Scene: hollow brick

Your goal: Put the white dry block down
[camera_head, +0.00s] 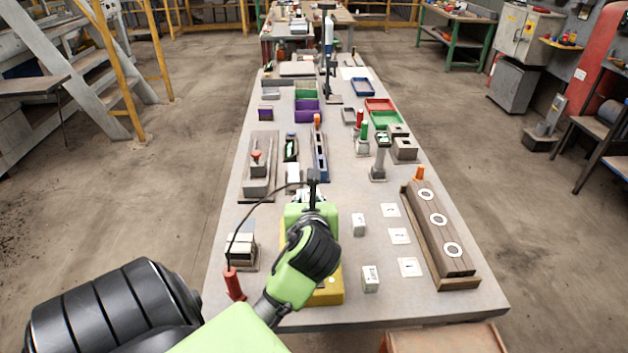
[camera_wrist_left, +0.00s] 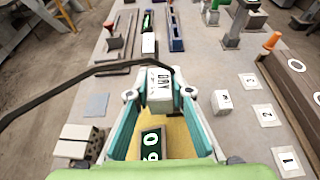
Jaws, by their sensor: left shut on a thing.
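The white dry block (camera_wrist_left: 161,84) is between the fingertips of my left gripper (camera_wrist_left: 160,94) in the left wrist view, with dark lettering on its face. The gripper is shut on it. In the head view my left gripper (camera_head: 312,192) is over the middle of the table, and its arm and wrist mostly hide the block. A yellow device (camera_wrist_left: 178,138) with a dark display (camera_wrist_left: 152,146) lies below the gripper; in the head view the yellow body (camera_head: 328,292) is partly hidden under my arm. My right gripper is out of view.
Two white blocks (camera_head: 371,278) (camera_head: 358,224) stand right of the arm, beside numbered cards (camera_head: 410,267) (camera_head: 400,236) (camera_head: 390,210). A wooden rack (camera_head: 437,230) with round marks runs along the right edge. A small box (camera_head: 242,250) is at left. Trays and fixtures fill the far table.

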